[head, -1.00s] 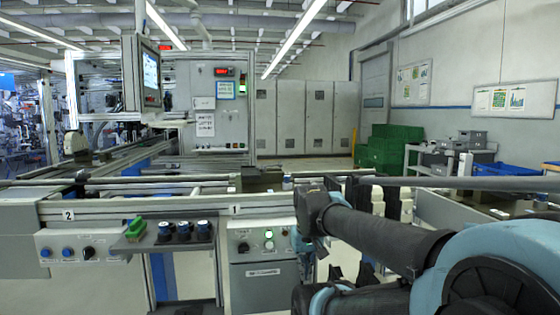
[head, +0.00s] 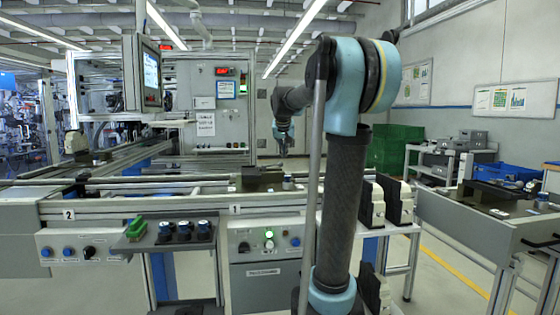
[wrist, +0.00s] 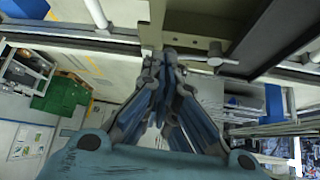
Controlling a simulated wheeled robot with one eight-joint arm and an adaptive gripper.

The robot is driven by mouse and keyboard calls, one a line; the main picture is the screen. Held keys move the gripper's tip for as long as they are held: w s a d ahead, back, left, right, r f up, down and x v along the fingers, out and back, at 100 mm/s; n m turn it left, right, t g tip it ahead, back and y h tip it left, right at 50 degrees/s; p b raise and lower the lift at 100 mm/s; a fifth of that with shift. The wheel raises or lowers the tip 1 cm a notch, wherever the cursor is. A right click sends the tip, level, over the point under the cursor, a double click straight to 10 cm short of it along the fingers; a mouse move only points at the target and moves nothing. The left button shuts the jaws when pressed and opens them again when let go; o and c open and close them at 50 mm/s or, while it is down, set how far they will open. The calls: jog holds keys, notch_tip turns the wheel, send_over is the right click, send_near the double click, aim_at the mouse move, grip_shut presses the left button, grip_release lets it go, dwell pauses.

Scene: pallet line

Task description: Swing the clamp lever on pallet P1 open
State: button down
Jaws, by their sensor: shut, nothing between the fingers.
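My gripper (head: 283,150) hangs from the raised arm above the conveyor line in the head view, pointing down. In the wrist view my gripper (wrist: 169,54) is shut and empty, its fingertips close together. A dark block-like fixture (head: 262,179) sits on the line below it near the "1" label; it appears to be pallet P1. In the wrist view a pale metal lever-like bar with a round post (wrist: 215,57) shows just right of the fingertips, beside a dark edge. It looks like the clamp lever; I cannot tell whether the fingers touch it.
A small silver round part (head: 288,182) stands right of the dark fixture. The control panel (head: 266,245) with buttons is on the line's front. A monitor (head: 150,75) hangs at the left. Green crates (head: 400,145) stand behind, and a side table (head: 480,225) is at the right.

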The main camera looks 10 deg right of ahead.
jog(key=shift+t, duration=0.4)
jog(key=w+r, duration=0.1)
jog(key=w, duration=0.1)
jog(key=w+r, duration=0.1)
jog(key=w, duration=0.2)
jog(key=w+r, duration=0.1)
jog(key=w, duration=0.1)
jog(key=shift+w+a, duration=0.2)
jog(key=shift+w, duration=0.05)
notch_tip(320, 180, down, 8)
jog(key=w, duration=0.2)
jog(key=shift+w+d, duration=0.2)
jog(key=shift+d, duration=0.05)
jog(key=shift+s+d+m, duration=0.15)
jog(key=shift+d+m, duration=0.1)
jog(key=shift+m, duration=0.05)
